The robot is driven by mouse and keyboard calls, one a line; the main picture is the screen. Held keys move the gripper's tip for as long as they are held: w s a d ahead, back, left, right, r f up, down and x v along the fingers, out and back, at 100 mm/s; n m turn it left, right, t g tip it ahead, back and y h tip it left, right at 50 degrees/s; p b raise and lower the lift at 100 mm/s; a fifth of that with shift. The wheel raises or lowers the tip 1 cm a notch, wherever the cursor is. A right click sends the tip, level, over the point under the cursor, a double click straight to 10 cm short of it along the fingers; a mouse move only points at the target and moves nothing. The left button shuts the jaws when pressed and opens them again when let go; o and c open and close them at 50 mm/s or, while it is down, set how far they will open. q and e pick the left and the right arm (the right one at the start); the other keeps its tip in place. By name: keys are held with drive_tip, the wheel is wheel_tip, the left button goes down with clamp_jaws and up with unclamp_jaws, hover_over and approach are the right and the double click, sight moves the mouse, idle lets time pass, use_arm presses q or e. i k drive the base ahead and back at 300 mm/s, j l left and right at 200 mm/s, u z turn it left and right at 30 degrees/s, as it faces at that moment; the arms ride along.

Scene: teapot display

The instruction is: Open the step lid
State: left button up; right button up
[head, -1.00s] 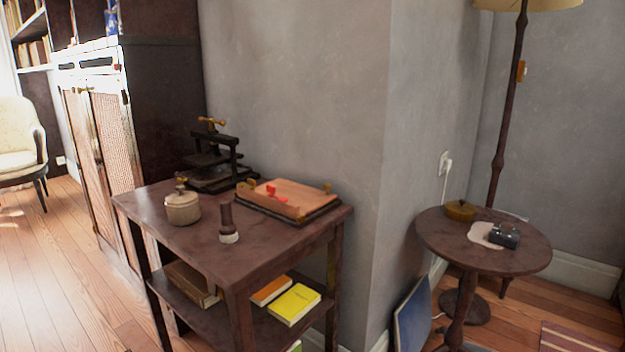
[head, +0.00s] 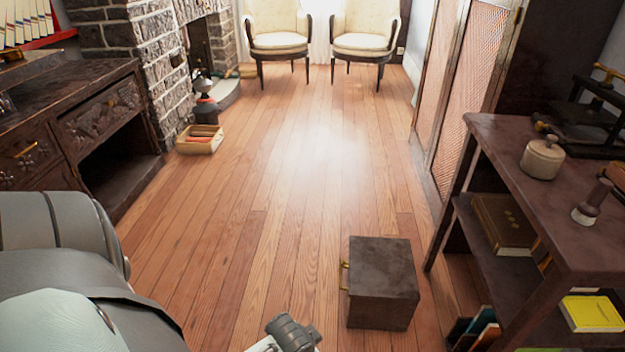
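A dark box-shaped step (head: 383,285) stands on the wooden floor at the lower middle of the head view. Its flat top looks closed, with no gap visible. A small brass handle (head: 344,275) sticks out from its left side. A grey mechanical part of mine shows at the bottom edge, left of the step and apart from it; it may belong to my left gripper, but no fingers show clearly. Large grey links of my arm fill the lower left. My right gripper is not visible.
A dark two-level side table (head: 520,185) stands right of the step, with a lidded pot (head: 542,157) on top and books below. A carved cabinet (head: 75,125) is at left. Two cream armchairs (head: 277,28) stand far back. The floor between is clear.

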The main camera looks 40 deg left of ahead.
sight(380, 268)
drive_tip(key=j+u, duration=0.65)
drive_tip(key=u, duration=0.15)
